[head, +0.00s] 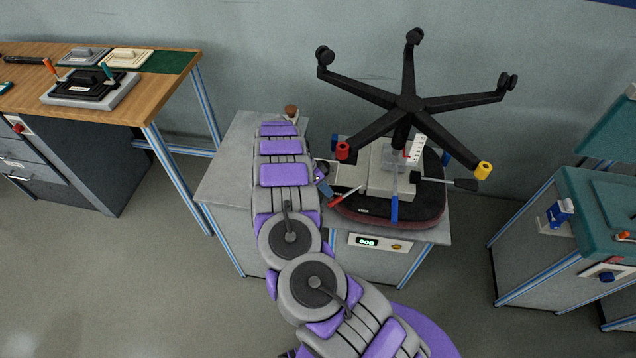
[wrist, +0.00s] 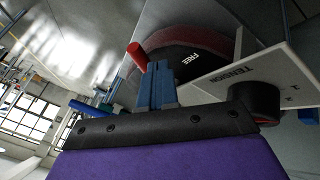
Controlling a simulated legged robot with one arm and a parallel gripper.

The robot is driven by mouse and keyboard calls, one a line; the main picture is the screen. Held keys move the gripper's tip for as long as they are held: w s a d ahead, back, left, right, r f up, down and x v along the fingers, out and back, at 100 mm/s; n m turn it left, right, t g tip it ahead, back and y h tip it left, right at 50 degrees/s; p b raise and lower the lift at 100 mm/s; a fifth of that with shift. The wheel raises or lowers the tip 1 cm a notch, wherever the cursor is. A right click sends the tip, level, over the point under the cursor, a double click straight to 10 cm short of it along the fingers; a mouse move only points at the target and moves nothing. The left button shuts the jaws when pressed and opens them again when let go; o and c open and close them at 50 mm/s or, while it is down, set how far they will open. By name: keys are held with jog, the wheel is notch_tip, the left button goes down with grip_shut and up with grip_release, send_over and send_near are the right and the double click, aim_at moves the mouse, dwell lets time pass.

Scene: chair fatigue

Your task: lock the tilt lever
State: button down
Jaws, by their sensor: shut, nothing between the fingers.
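An upside-down office chair lies on its dark seat (head: 440,195), with a pale mechanism box (head: 388,178) under its star base. A red-handled lever (head: 345,196) sticks out at the mechanism's left front; it is probably the tilt lever. In the wrist view its red grip (wrist: 137,54) shows just beyond my fingertips, near the word FREE on a dark surface. I cannot tell whether they touch. My gripper (head: 325,189) is left of the mechanism, beside the red lever. Its blue fingers (wrist: 157,70) are shut and empty. The lever's root is hidden.
A white TENSION plate (wrist: 235,76) with a black knob (wrist: 258,101) is close to my gripper. The star base (head: 409,103) stands above. A small display (head: 367,241) is on the bench front.

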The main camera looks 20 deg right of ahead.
jog(key=shift+s+d+f, duration=0.15)
jog(key=shift+d+f, duration=0.15)
jog(key=shift+f, duration=0.15)
jog(key=shift+s+r+p, duration=0.1)
jog(key=shift+s+p, duration=0.05)
jog(key=shift+p, duration=0.25)
